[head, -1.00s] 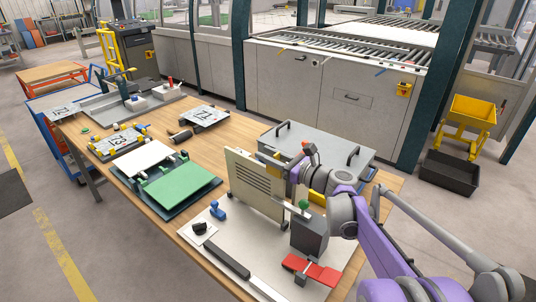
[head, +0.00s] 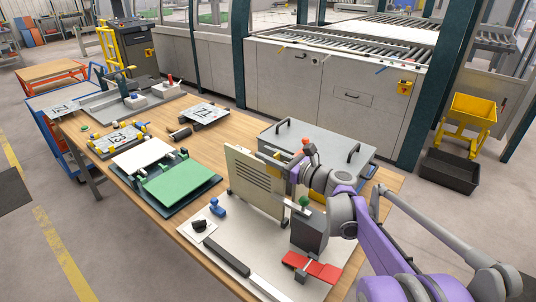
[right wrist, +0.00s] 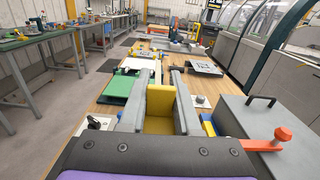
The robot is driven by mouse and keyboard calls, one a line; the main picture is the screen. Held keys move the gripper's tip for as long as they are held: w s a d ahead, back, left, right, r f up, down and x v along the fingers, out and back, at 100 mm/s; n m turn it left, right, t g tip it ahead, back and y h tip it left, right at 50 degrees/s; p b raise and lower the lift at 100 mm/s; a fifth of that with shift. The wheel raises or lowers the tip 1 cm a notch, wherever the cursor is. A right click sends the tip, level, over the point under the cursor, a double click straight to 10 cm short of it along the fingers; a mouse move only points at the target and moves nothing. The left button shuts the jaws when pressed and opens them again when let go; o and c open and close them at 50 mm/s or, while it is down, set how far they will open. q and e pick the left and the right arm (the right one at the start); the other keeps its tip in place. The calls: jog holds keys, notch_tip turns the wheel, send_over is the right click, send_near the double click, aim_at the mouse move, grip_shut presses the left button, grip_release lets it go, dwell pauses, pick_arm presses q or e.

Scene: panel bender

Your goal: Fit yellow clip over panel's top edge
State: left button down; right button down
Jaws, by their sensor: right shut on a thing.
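The beige slotted panel (head: 256,182) stands upright on the pale mat at the near part of the bench. My right gripper (head: 276,160) is at the panel's upper right corner, close to its top edge. In the right wrist view, my right gripper (right wrist: 161,98) is shut on the yellow clip (right wrist: 160,110), which sits between its two grey fingers. In the head view the clip is mostly hidden by the gripper, and I cannot tell whether it touches the panel. My left gripper is not in view.
A grey box with black handles (head: 318,150) stands just behind the panel. A green-topped fixture (head: 180,183) lies to the left. A grey block (head: 309,232) and a red clamp (head: 312,268) are close in front of my right arm.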

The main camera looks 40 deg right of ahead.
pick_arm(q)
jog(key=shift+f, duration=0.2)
pick_arm(e)
jog(key=shift+f, duration=0.25)
jog(key=c, duration=0.5)
grip_release()
jog(key=shift+c, duration=0.2)
jog(key=shift+r+p, duration=1.3)
jog(key=shift+r, duration=0.9)
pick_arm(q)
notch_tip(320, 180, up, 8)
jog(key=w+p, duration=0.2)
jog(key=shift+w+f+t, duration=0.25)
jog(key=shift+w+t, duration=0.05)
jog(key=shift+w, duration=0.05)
pick_arm(e)
jog(key=shift+r, duration=2.3)
